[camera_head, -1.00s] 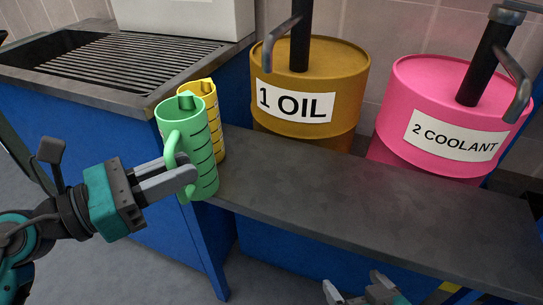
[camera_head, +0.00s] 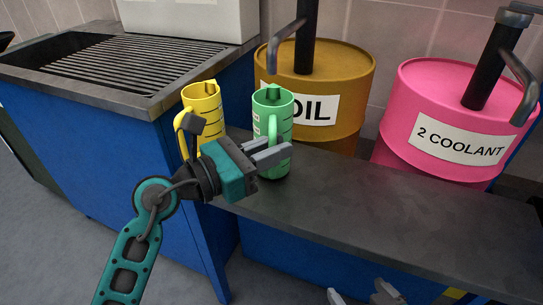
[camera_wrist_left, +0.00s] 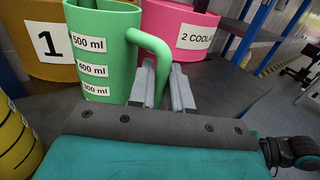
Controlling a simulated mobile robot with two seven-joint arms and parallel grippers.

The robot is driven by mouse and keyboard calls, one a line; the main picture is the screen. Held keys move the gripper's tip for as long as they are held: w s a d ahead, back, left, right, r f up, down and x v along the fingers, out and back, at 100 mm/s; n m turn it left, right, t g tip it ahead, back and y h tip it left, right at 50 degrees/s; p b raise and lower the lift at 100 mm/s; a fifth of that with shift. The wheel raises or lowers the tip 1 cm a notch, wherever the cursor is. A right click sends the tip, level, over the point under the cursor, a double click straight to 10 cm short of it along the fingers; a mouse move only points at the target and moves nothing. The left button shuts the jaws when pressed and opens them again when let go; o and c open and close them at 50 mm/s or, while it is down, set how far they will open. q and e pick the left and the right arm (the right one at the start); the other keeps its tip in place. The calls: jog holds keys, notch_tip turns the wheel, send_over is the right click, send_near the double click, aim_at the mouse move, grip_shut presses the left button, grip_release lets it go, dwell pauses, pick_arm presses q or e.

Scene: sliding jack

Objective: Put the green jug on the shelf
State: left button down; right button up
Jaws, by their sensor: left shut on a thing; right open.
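The green jug (camera_head: 274,115) is upright in front of the oil barrel, over the left part of the dark grey shelf (camera_head: 380,205). I cannot tell whether its base touches the shelf. My left gripper (camera_head: 272,153) is shut on the jug's handle from the left. The left wrist view shows the handle (camera_wrist_left: 158,55) running down to the fingers (camera_wrist_left: 163,88), beside the jug's measuring marks. My right gripper (camera_head: 366,294) is open and empty at the bottom edge of the head view, below the shelf front.
A yellow jug (camera_head: 206,106) stands just left of the green jug, partly behind my left wrist. The oil barrel (camera_head: 340,75) and pink coolant barrel (camera_head: 425,100) stand behind the shelf. A blue cabinet with a sink (camera_head: 100,65) is at left. The shelf's right part is clear.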

pick_arm(q)
jog(key=shift+f, duration=0.25)
jog(key=c, duration=1.5)
grip_release()
jog(key=shift+f, duration=0.15)
jog(key=o, duration=0.4)
jog(key=shift+o, duration=0.2)
pick_arm(e)
jog(key=shift+w+a+r, duration=0.1)
jog(key=shift+w+a, duration=0.05)
jog(key=shift+a, duration=0.15)
